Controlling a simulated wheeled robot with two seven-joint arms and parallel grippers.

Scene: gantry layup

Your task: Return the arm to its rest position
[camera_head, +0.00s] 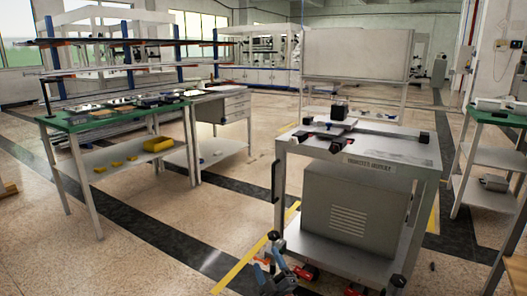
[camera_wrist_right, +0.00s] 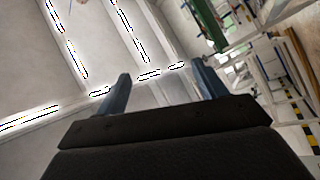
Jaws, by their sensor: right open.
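My right gripper (camera_head: 270,264) shows at the bottom of the head view, low in front of the grey cart (camera_head: 282,165). Its blue fingers also show in the right wrist view (camera_wrist_right: 160,72), spread apart with nothing between them. Behind the fingers in that view are the ceiling and its bright lamps, so the gripper points upward. It is apart from the things on the tables. My left gripper is not in the head view.
The cart carries a small dark block (camera_head: 339,110) and flat parts on top. A green-topped table (camera_head: 110,122) with several parts stands at left, and another green-topped table (camera_head: 500,119) at right. Open floor (camera_head: 160,225) lies left of the cart.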

